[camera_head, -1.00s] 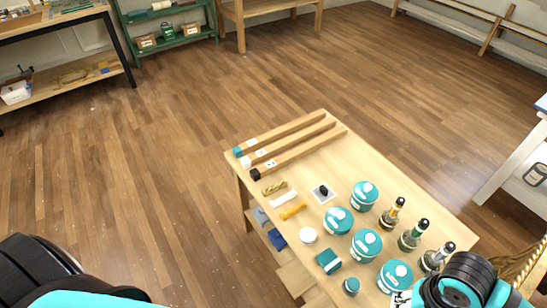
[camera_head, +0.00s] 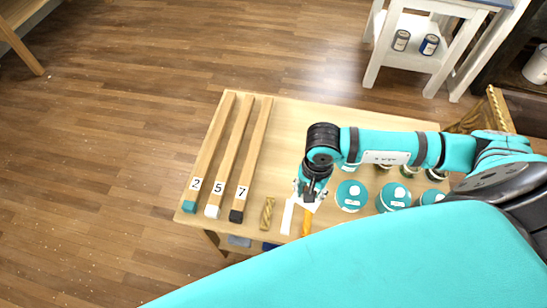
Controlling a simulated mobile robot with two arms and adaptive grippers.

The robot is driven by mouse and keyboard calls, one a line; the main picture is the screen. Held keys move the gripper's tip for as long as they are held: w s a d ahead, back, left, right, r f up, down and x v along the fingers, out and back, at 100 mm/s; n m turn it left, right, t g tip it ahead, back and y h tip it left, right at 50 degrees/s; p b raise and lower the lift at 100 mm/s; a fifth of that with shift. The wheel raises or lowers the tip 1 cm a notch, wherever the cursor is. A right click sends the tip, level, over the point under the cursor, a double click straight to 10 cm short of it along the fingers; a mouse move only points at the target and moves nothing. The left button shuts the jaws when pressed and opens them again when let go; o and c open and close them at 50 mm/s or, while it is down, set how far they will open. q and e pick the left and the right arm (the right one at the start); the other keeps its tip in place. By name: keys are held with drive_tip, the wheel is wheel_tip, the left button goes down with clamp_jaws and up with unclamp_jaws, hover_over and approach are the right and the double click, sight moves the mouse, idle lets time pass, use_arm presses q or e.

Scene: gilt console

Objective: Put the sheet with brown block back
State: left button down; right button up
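A small white sheet (camera_head: 307,206) lies on the wooden table, just right of the white strip, and is mostly covered by my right gripper (camera_head: 311,193). The block on it is hidden from view; a second earlier a dark block showed on it. My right arm reaches in from the right and its gripper points down over the sheet. I cannot tell whether its fingers are open or shut, or whether they touch the block. My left gripper is not in view.
Three long wooden bars (camera_head: 228,155), numbered 2, 5 and 7, lie at the table's left. A gold twisted piece (camera_head: 267,213), a white strip (camera_head: 287,216) and an orange piece (camera_head: 307,222) lie near the sheet. Teal-lidded jars (camera_head: 351,195) stand right. The table's upper middle is clear.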

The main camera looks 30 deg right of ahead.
drive_tip(key=d+f+m, duration=0.1)
drive_tip(key=m, duration=0.1)
drive_tip(key=d+f+m+b, duration=0.1)
drive_tip(key=f+m, duration=0.1)
drive_tip(key=d+f+m, duration=0.1)
drive_tip(key=f+m, duration=0.1)
drive_tip(key=m, duration=0.1)
drive_tip(key=shift+s+d+b, duration=0.25)
drive_tip(key=shift+s+b, duration=0.15)
drive_tip(key=shift+s+d+f+m, duration=0.15)
drive_tip(key=shift+d+m, duration=0.15)
drive_tip(key=shift+m, duration=0.3)
drive_tip(key=shift+w+f+m, duration=0.1)
drive_tip(key=shift+w+m, duration=0.2)
drive_tip(key=b, duration=0.4)
hover_over(279, 174)
drive_tip(key=shift+s+f, duration=0.1)
drive_tip(key=shift+f, duration=0.65)
drive_tip(key=shift+f+b, duration=1.3)
drive_tip(key=shift+f, duration=0.4)
drive_tip(key=shift+f, duration=0.15)
drive_tip(key=o, duration=1)
